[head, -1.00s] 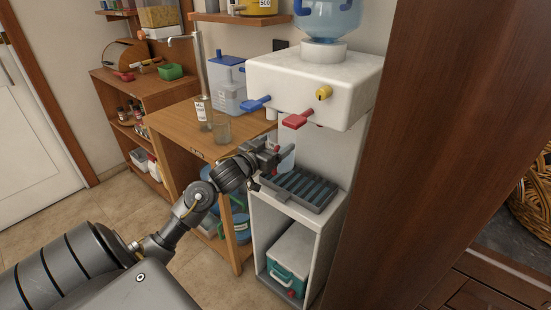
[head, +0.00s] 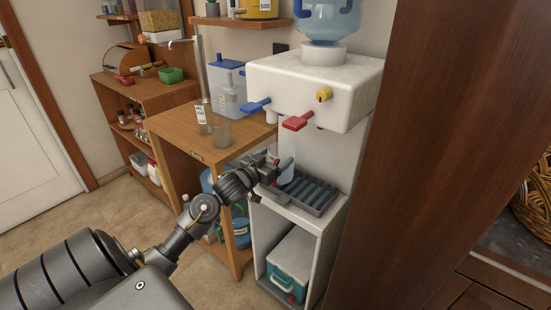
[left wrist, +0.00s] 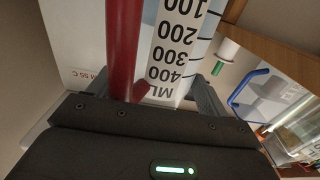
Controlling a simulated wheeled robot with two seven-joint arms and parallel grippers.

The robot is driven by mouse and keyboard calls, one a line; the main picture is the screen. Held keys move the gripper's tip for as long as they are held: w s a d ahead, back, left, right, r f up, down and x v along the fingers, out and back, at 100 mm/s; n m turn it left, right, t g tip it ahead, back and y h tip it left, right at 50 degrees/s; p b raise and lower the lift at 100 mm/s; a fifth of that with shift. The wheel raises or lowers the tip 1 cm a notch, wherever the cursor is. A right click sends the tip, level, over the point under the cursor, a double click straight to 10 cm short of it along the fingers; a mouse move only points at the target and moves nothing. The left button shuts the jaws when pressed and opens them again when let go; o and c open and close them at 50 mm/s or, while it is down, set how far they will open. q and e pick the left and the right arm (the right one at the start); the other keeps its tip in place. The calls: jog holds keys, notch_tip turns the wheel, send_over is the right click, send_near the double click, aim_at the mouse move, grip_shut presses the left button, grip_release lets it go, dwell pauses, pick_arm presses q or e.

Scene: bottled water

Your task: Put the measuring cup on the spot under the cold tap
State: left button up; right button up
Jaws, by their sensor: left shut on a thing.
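The measuring cup (head: 288,167) is clear, with a red handle. In the left wrist view its scale (left wrist: 177,52) and red handle (left wrist: 124,45) fill the middle, with the numbers upside down. My left gripper (head: 272,168) is shut on the handle and hides part of the cup. The cup is upright over the rear left part of the dark slotted drip tray (head: 317,197); I cannot tell whether it touches it. The cold tap's blue lever (head: 256,105) is above and left of the cup. The red-lever tap (head: 297,122) is above it. My right gripper is not in view.
The white dispenser (head: 310,80) overhangs the tray. A wooden table (head: 185,135) to the left holds a glass (head: 222,131), a labelled bottle (head: 203,117) and a blue-lidded container (head: 228,90). A brown wooden panel (head: 440,120) stands close on the right.

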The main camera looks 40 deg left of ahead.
pick_arm(q)
jog(key=o, duration=1.5)
jog(key=shift+o, duration=0.2)
jog(key=shift+r, duration=0.1)
jog(key=s, duration=1.2)
jog(key=s+d+f+g, duration=0.1)
jog(key=s+f+g, duration=0.1)
jog(key=f, duration=0.7)
jog(key=s+d+f+n+g+y, duration=0.1)
jog(key=f+g, duration=0.2)
jog(key=f, duration=0.6)
jog(key=s+d+f+g, duration=0.2)
jog(key=f, duration=0.6)
jog(key=s+d+f+m+g, duration=0.1)
jog(key=s+d+f+g, duration=0.3)
jog(key=s+d+f, duration=0.4)
jog(key=s+d+f+m+g+h, duration=0.1)
jog(key=s+d+f+g, duration=0.3)
jog(key=s+d+f, duration=0.4)
jog(key=s+f+m, duration=0.1)
jog(key=s+f, duration=0.2)
jog(key=f, duration=0.4)
jog(key=shift+s+d+g, duration=0.25)
jog(key=shift+d+g, duration=0.15)
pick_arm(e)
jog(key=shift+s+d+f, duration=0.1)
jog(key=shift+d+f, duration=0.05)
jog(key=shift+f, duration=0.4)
